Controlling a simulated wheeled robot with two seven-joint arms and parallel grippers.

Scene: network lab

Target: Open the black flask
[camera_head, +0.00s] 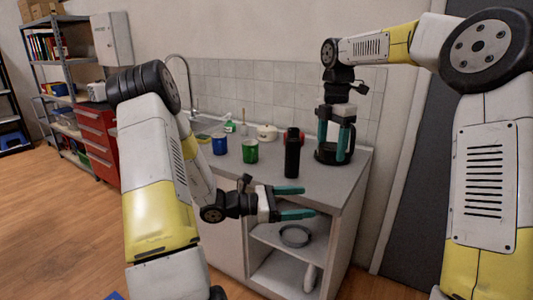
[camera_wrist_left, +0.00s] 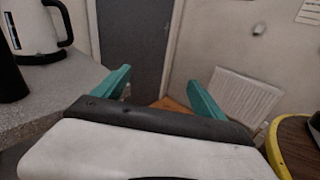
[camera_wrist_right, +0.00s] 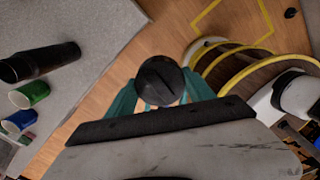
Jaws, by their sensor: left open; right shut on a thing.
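The black flask (camera_head: 292,155) stands upright near the counter's front edge in the head view. It shows at the left of the right wrist view (camera_wrist_right: 40,63), and part of it at the left edge of the left wrist view (camera_wrist_left: 10,80). My right gripper (camera_head: 334,130) points down, right of the flask and in front of the kettle. It is shut on a round black cap (camera_wrist_right: 160,80) with a ridge across its top. The flask's mouth is too small to make out clearly. My left gripper (camera_head: 290,202) is open and empty, lower than the flask, at the counter's front.
A kettle (camera_wrist_left: 38,32) stands on the counter's right end. A green mug (camera_head: 250,151) and a blue mug (camera_head: 220,144) stand left of the flask. A white pot (camera_head: 266,132) is behind. A grey round dish (camera_head: 295,236) sits on the shelf below the counter.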

